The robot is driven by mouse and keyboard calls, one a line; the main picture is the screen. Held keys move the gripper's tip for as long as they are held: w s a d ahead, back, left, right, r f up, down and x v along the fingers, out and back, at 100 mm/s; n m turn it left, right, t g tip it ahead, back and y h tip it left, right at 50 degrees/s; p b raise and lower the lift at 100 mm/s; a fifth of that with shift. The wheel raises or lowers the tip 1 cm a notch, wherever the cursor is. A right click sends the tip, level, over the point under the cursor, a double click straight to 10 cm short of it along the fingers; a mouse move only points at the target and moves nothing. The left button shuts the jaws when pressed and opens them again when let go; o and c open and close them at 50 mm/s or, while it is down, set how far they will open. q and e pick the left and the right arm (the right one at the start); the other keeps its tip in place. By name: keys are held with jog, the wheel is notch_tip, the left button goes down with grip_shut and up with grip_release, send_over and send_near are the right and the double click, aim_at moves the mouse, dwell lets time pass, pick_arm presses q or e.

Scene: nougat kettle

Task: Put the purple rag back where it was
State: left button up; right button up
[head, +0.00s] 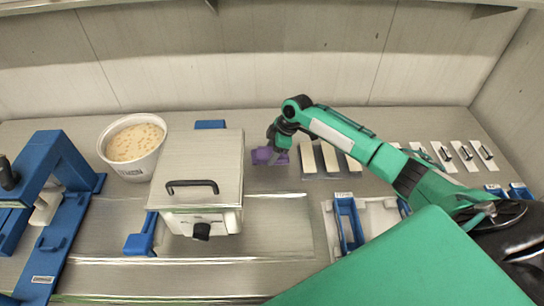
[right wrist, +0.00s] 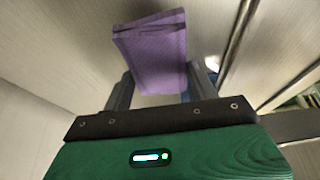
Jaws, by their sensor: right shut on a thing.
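The purple rag (head: 265,155) is at the back middle of the counter in the head view, just right of the metal box. My right gripper (head: 278,150) is shut on it. In the right wrist view the folded rag (right wrist: 153,52) sits between the two fingers of my right gripper (right wrist: 160,88) and sticks out beyond them. I cannot tell whether the rag touches the counter. My left gripper is in neither view.
A metal box (head: 203,160) with a black handle stands left of the rag, with a white tub (head: 133,146) beyond it. Pale bars (head: 308,158) lie close to the right. A blue press (head: 50,200) stands at far left. The counter's front middle (head: 270,235) is clear.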

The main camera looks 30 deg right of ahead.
notch_tip(320, 180, down, 4)
jog(key=shift+r+p, duration=0.2)
jog(key=shift+p, duration=0.3)
jog(key=shift+f, duration=0.3)
jog(key=shift+f, duration=0.15)
jog(key=o, duration=0.9)
jog(key=shift+o, duration=0.2)
